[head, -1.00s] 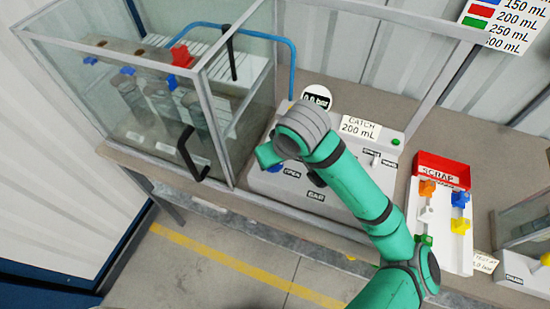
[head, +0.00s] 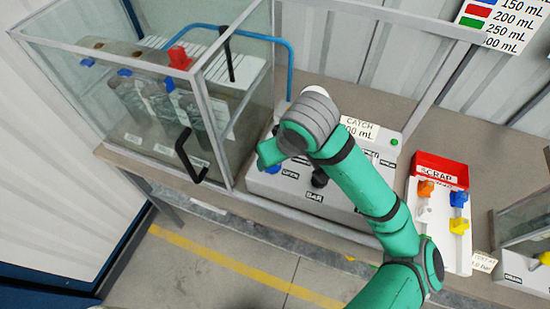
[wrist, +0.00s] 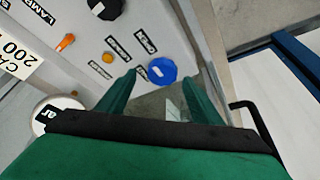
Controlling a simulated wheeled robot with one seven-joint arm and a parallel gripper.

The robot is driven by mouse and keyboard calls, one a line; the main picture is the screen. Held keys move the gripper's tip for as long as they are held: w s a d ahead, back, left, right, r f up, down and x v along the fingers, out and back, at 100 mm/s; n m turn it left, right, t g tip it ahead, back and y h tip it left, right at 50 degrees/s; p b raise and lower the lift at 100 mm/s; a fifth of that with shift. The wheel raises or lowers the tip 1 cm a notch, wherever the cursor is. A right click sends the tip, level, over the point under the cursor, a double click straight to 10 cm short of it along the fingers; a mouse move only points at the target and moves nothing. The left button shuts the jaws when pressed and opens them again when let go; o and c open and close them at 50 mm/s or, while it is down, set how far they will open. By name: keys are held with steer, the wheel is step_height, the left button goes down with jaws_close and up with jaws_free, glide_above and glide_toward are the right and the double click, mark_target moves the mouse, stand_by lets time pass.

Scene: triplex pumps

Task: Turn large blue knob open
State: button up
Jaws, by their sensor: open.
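The large blue knob (wrist: 161,71) is a round blue dial with a pale mark, set on the light grey panel (wrist: 165,25). In the wrist view it shows between and just beyond the tips of my gripper (wrist: 160,78). My gripper is open, with one green finger on each side of the knob. I cannot tell whether either finger touches it. In the head view the blue knob (head: 272,168) shows only in part, just below the green end of my gripper (head: 268,153). The finger gap is hidden there.
A black knob (wrist: 106,8) and an orange lamp (wrist: 66,42) are on the same panel. A glass cabinet (head: 150,110) with a black handle (head: 188,158) stands left of the panel. A board with coloured valves and a red scrap tray (head: 440,168) lies to the right.

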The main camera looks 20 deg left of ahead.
steer(key=v, duration=0.7)
steer(key=shift+s+a+r, duration=0.15)
steer(key=shift+s+r, duration=0.1)
steer(key=shift+w, duration=0.1)
